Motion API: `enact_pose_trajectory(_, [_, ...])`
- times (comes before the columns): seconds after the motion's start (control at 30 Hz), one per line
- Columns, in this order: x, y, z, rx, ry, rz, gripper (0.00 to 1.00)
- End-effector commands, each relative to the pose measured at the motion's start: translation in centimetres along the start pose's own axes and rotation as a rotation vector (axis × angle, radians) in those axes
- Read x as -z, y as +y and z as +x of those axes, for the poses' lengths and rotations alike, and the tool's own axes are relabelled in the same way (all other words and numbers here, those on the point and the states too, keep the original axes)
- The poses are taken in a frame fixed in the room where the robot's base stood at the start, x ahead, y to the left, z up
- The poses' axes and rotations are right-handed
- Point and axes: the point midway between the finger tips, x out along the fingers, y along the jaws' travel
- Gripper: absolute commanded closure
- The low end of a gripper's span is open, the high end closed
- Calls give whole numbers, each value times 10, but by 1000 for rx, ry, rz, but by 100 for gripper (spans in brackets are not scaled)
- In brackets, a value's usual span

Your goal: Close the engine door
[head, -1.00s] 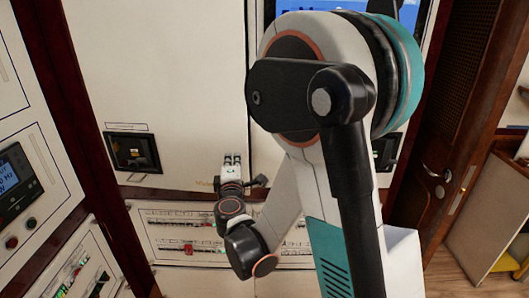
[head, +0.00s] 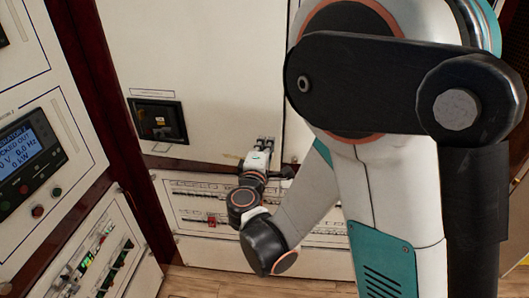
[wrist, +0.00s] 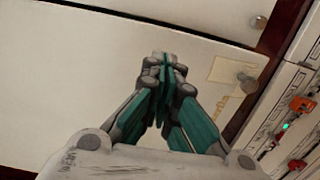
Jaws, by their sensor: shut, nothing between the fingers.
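A large cream door panel (head: 195,60) fills the upper middle of the head view, with a black latch unit (head: 159,121) at its lower left. No panel is labelled legibly as the engine door, and I cannot tell whether this one is ajar. My gripper (head: 266,141) is in front of the panel's lower right part. In the wrist view my gripper (wrist: 163,65) has its teal-padded fingers together, empty, with the cream panel (wrist: 70,65) behind them. Whether the fingertips touch the panel is unclear. A small tan plate with a round knob (wrist: 246,82) lies right of the fingertips.
A row of breakers (head: 200,205) runs below the panel. A control cabinet with a lit screen (head: 28,152) stands at the left, beside a dark red frame post (head: 95,90). My arm hides much of the right side. Wooden floor (head: 200,285) shows below.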

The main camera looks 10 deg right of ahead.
Motion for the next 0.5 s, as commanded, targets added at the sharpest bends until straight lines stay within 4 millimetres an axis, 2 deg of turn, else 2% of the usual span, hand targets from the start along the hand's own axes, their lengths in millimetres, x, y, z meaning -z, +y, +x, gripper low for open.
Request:
enact_pose_trajectory(0.03, [-1, -1, 11, 0, -4, 0, 100])
enact_pose_trajectory(0.2, [-1, -1, 44, 0, -3, 0, 100])
enact_pose_trajectory(0.33, [-1, -1, 63, 0, -2, 0, 100])
enact_pose_trajectory(0.5, [0, -1, 77, 0, 0, 0, 100])
